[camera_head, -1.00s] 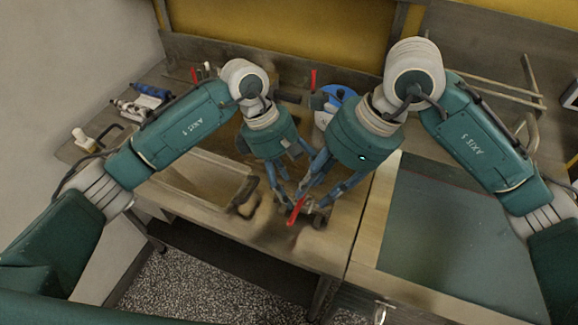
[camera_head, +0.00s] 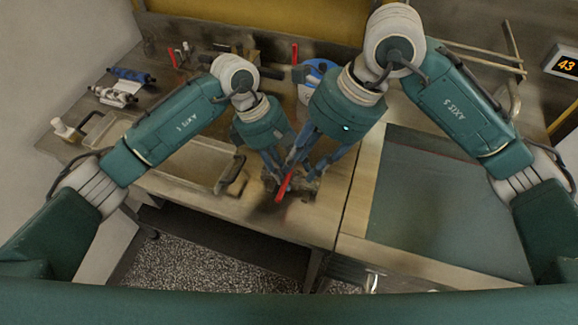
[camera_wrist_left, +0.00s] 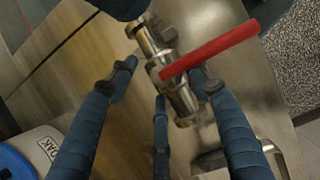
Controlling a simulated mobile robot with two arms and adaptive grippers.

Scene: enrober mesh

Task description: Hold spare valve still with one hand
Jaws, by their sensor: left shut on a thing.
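The spare valve is a small metal body (camera_wrist_left: 155,42) with a red lever handle (camera_wrist_left: 212,50). In the head view its red handle (camera_head: 284,186) shows near the front edge of the wooden bench, and most of its body is hidden by fingers. My left gripper (camera_head: 277,176) is shut on the valve. In the left wrist view its blue fingers (camera_wrist_left: 165,90) reach to the metal body. My right gripper (camera_head: 304,172) is at the valve from the right, its fingers beside the handle. Whether they grip it is hidden.
A shallow tray (camera_head: 165,174) with a dark handle lies left of the valve. A blue and white tub (camera_head: 304,92) stands behind the grippers. A green mat (camera_head: 440,205) covers the right table. Rollers (camera_head: 115,96) lie at the back left. A display (camera_head: 566,62) reads 43.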

